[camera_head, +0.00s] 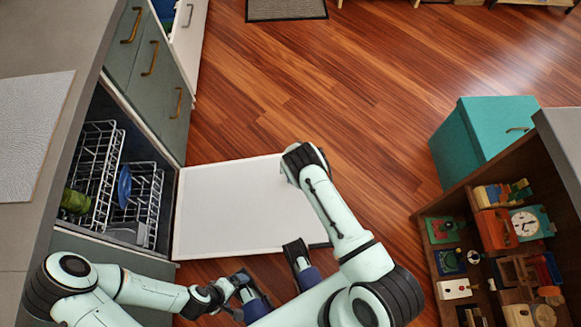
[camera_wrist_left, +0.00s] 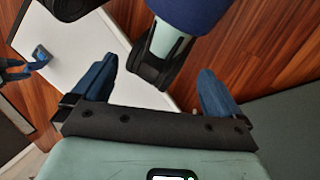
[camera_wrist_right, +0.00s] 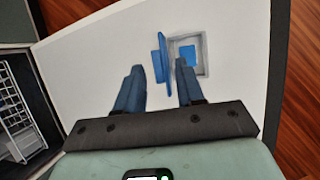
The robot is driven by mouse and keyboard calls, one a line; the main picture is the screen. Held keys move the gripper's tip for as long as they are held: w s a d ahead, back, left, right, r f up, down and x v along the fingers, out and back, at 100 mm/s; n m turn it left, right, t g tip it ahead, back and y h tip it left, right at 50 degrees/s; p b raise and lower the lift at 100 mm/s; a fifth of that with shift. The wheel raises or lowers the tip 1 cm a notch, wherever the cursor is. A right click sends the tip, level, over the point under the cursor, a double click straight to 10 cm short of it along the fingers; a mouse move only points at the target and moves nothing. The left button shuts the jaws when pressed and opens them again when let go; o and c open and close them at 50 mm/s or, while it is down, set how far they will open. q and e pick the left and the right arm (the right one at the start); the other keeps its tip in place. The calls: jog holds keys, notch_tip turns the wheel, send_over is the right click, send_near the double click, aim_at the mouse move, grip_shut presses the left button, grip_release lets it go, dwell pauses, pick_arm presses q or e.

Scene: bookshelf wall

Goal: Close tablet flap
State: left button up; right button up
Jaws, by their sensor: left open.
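The blue tablet flap (camera_wrist_right: 163,66) stands open on the left side of the small grey tablet compartment (camera_wrist_right: 204,48) in the right wrist view. A blue square shows inside the compartment. My right gripper (camera_wrist_right: 158,70) is open and empty; its right fingertip overlaps the compartment's near edge in the picture. Whether it touches is unclear. The compartment is in the white dishwasher door (camera_head: 225,215), which lies folded down. My left gripper (camera_head: 232,284) is open and empty beside the door's near edge; its fingers (camera_wrist_left: 155,85) are wide apart. My right arm hides the compartment in the head view.
Dish racks (camera_head: 100,165) sit in the dishwasher at left, under the counter (camera_head: 20,235). A toy-filled shelf (camera_head: 430,265) and a teal box (camera_head: 460,145) stand at right. The wooden floor (camera_head: 360,90) between is clear.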

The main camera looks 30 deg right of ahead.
pick_arm(q)
jog(key=r+p, duration=0.1)
jog(key=s+r+p, duration=0.1)
jog(key=r+p, duration=0.1)
jog(key=shift+s, duration=0.2)
pick_arm(e)
jog(key=v, duration=1.3)
